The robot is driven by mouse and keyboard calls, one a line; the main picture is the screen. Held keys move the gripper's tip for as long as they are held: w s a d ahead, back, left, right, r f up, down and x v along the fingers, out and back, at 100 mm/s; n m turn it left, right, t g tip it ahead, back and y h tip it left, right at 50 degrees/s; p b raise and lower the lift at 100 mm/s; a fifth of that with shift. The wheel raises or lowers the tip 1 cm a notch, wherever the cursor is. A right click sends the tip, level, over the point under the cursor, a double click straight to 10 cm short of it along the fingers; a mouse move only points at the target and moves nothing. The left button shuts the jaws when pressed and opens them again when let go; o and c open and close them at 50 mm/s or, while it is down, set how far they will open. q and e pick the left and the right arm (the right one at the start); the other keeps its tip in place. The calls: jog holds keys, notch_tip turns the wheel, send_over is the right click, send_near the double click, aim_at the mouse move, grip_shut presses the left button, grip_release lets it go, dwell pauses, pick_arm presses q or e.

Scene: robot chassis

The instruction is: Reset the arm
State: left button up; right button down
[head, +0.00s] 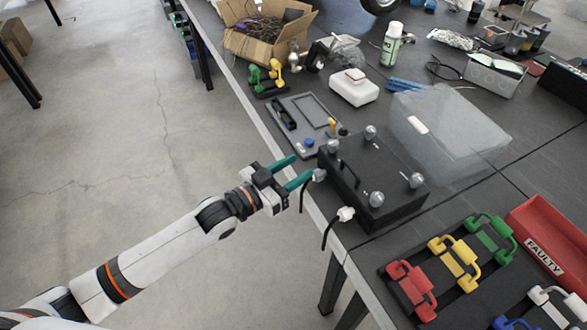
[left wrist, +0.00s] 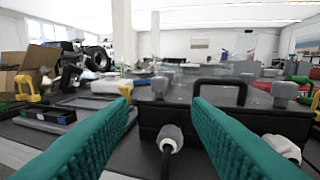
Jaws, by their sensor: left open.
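My left arm comes in from the lower left in the head view. Its gripper (head: 290,172) is open, with two teal fingers pointing at the table's near edge. The fingers are at the near side of a black box (head: 345,185) with a handle and several grey knobs. In the left wrist view the open left gripper (left wrist: 165,125) frames a grey cable plug (left wrist: 170,135) on the front of the black box (left wrist: 215,122). Nothing is clearly held between the fingers. A second plug (head: 345,214) with a black cable is on the same side. My right gripper is not in view.
A grey panel (head: 310,110) lies behind the black box. Red, yellow and green handles (head: 455,262) sit at the front right beside a red FAULTY bin (head: 545,240). A clear bag-like container (head: 450,130) is to the right.

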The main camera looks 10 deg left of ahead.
pick_arm(q)
jog(key=a+f+n+g+y+p, duration=0.15)
jog(key=a+f+y, duration=0.3)
jog(key=f, duration=0.65)
jog(key=a+f+n+y, duration=0.25)
jog(key=a+f, duration=0.25)
jog(key=f, duration=0.6)
jog(key=s+a+f+g+y, duration=0.2)
jog(key=s+a+f, duration=0.2)
jog(key=s+f, duration=0.45)
jog(key=s+a+f+n+g+y+p, duration=0.1)
jog(key=s+a+f+g+y+p, duration=0.2)
jog(key=s+f, duration=1.05)
jog(key=s+f+g, duration=0.3)
jog(key=s, duration=0.8)
jog(key=s+d+f+g, duration=0.1)
jog(key=s+f+g, duration=0.2)
jog(key=s, duration=0.8)
jog(key=shift+s+d+n+b, duration=0.2)
jog(key=shift+n+b, duration=0.1)
jog(key=shift+n, duration=0.1)
